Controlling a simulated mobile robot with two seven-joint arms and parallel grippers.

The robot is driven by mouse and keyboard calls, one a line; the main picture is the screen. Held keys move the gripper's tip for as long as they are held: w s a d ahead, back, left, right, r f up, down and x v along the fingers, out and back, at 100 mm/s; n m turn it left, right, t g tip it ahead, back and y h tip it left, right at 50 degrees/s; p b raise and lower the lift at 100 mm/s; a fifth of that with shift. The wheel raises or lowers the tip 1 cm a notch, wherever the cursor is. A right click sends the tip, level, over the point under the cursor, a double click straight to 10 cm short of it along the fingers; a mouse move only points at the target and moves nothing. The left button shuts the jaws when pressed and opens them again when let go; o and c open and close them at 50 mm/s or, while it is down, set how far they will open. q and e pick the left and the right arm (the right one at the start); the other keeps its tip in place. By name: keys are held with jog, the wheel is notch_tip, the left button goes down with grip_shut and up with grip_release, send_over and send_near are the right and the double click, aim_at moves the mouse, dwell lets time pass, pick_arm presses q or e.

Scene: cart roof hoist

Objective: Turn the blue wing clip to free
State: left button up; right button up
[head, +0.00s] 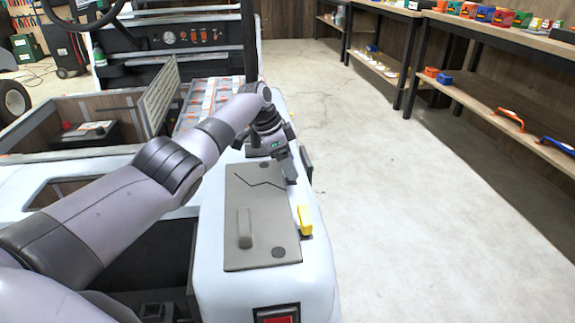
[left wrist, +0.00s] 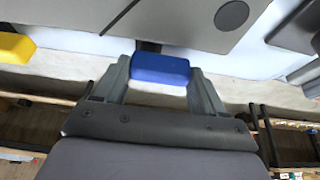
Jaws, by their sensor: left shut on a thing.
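The blue wing clip (left wrist: 160,68) shows in the left wrist view as a small blue block between the fingers of my left gripper (left wrist: 160,82). The fingers are shut on it, one on each side. It sits at the edge of the grey panel (left wrist: 185,18), lying roughly crosswise between the fingers. In the head view my left gripper (head: 288,170) is at the far right edge of the grey panel (head: 262,205) on the cart. The blue clip is hidden there by the gripper. My right gripper is not in view.
A yellow clip (head: 305,220) stands on the cart's right edge, nearer me. The panel has a raised grey handle (head: 244,228). A red switch (head: 277,316) is at the front. An open bin (head: 75,124) lies left. Clear floor (head: 430,220) and shelves (head: 500,95) are right.

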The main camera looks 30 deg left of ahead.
pick_arm(q)
jog(key=o, duration=1)
jog(key=shift+o, duration=0.2)
jog(key=shift+a+r+p, duration=0.15)
jog(key=shift+r+p, duration=0.2)
jog(key=shift+r, duration=0.15)
jog(key=p+v, duration=0.2)
jog(key=v, duration=0.3)
jog(key=shift+s+r, duration=0.15)
jog(key=shift+r, duration=0.05)
jog(key=shift+s+a+r, duration=0.1)
jog(key=shift+a+r, duration=0.05)
jog(key=shift+r, duration=0.1)
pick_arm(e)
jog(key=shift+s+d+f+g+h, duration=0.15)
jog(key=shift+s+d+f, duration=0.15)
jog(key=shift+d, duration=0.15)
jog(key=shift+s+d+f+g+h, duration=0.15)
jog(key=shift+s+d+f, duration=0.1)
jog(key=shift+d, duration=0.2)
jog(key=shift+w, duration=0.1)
